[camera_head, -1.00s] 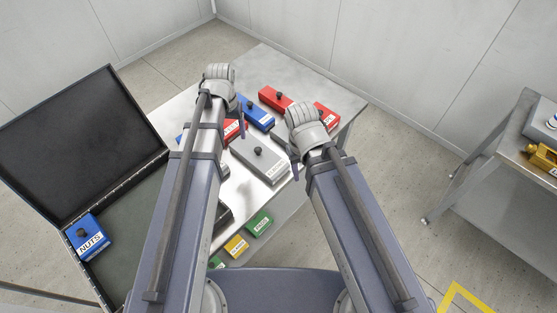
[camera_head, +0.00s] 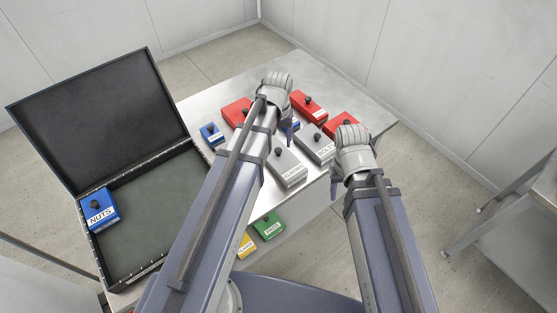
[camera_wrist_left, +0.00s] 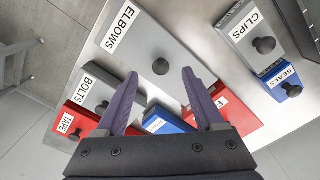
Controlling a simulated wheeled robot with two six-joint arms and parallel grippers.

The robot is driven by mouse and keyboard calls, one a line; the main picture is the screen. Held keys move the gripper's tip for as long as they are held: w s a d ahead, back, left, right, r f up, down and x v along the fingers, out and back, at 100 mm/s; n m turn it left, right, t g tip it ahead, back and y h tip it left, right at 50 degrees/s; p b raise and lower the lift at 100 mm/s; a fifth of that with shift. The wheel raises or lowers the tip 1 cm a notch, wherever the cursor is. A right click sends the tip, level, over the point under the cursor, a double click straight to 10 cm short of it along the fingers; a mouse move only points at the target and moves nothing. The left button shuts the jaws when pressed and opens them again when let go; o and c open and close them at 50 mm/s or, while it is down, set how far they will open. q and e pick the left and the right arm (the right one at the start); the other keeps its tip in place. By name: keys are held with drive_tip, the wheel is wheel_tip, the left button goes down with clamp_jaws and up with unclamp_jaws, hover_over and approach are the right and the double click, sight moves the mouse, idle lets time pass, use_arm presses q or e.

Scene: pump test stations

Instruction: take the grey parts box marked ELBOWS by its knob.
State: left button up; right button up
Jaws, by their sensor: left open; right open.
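The grey ELBOWS box (camera_wrist_left: 139,48) lies at the top of the left wrist view, with a dark round knob (camera_wrist_left: 160,67) on its lid. In the head view the grey box (camera_head: 290,175) lies on the table beside my left forearm, its knob (camera_head: 278,151) showing. My left gripper (camera_wrist_left: 160,74) is open; its two purple fingers point toward the box and appear on either side of the knob. Height above the knob is unclear. In the head view my left gripper (camera_head: 291,131) is partly hidden by its wrist. My right gripper (camera_head: 336,187) is open, right of the box.
Grey BOLTS (camera_wrist_left: 102,90) and CLIPS (camera_wrist_left: 246,37) boxes lie on either side of ELBOWS. Red boxes (camera_head: 308,105) and a blue box (camera_head: 212,135) lie around on the table. An open black case (camera_head: 150,220) holds a blue NUTS box (camera_head: 101,209). Green and yellow boxes sit lower.

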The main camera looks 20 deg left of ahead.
sight(278, 150)
use_arm(q)
drive_tip(key=shift+w+f+b, duration=0.2)
drive_tip(key=shift+f+b, duration=1.1)
drive_tip(key=shift+f, duration=0.05)
drive_tip(key=shift+w+f+b, duration=0.15)
drive_tip(key=shift+f+b, duration=1.15)
drive_tip(key=shift+r, duration=0.1)
drive_tip(key=shift+c, duration=0.3)
clamp_jaws()
